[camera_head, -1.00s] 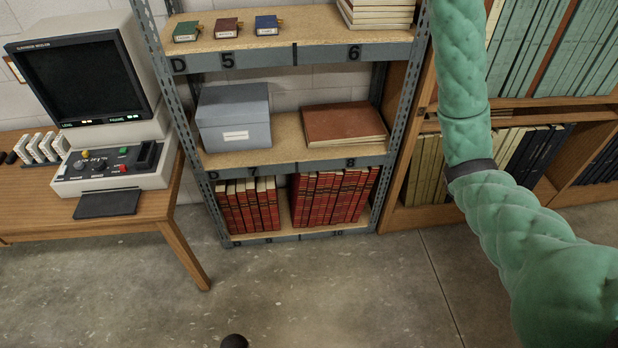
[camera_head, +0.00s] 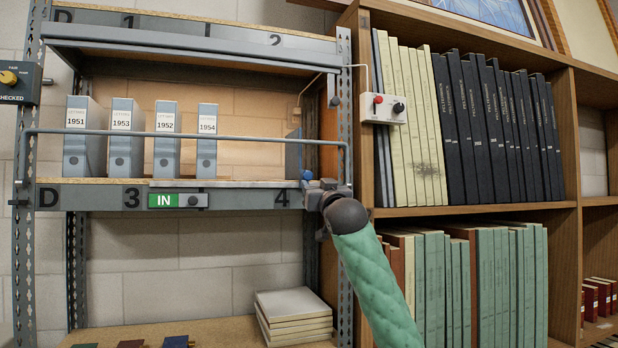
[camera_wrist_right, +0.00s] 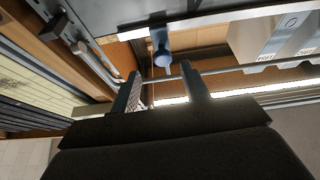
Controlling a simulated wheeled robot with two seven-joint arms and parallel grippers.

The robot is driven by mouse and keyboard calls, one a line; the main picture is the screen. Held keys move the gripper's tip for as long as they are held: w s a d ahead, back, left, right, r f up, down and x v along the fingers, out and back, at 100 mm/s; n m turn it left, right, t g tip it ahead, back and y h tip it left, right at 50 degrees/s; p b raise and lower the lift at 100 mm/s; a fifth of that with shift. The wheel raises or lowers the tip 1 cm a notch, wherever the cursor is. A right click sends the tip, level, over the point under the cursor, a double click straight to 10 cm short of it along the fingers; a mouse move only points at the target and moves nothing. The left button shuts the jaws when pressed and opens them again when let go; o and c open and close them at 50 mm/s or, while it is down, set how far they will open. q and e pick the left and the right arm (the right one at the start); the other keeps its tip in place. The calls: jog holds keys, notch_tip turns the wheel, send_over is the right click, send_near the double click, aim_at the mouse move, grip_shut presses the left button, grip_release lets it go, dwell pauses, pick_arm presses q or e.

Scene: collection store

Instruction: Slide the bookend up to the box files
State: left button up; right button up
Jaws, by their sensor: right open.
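Several grey-blue box files, marked 1951 (camera_head: 76,140), 1953 (camera_head: 126,140), 1952 (camera_head: 166,142) and 1954 (camera_head: 206,142), stand upright on the upper shelf. The blue bookend (camera_head: 293,155) stands at the shelf's right end, with a wide gap between it and file 1954. A round blue knob (camera_head: 308,174) shows at its lower front. My right gripper (camera_head: 314,185) is at the shelf's front edge by the knob. In the right wrist view the open right gripper (camera_wrist_right: 162,84) has the blue knob (camera_wrist_right: 162,60) ahead, between its fingertips' lines; contact is unclear. My left gripper is out of view.
A grey rail (camera_head: 180,133) crosses in front of the files and bends down near the bookend. A green IN sign (camera_head: 178,200) sits on the shelf edge.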

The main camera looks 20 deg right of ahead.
aim_at(308, 176)
jog(key=shift+w+a+r+p, duration=0.15)
jog(key=shift+w+r+p, duration=0.8)
jog(key=shift+w+p, duration=0.2)
jog(key=p+x, duration=0.2)
jog(key=x, duration=0.1)
jog(key=shift+w+r, duration=0.1)
jog(key=shift+p+x, duration=0.45)
jog(key=shift+x, duration=0.4)
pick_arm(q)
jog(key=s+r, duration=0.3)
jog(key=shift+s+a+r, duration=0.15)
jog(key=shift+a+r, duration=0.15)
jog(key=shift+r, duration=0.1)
pick_arm(e)
jog(key=shift+a, duration=0.1)
jog(key=shift+c, duration=0.3)
grip_shut()
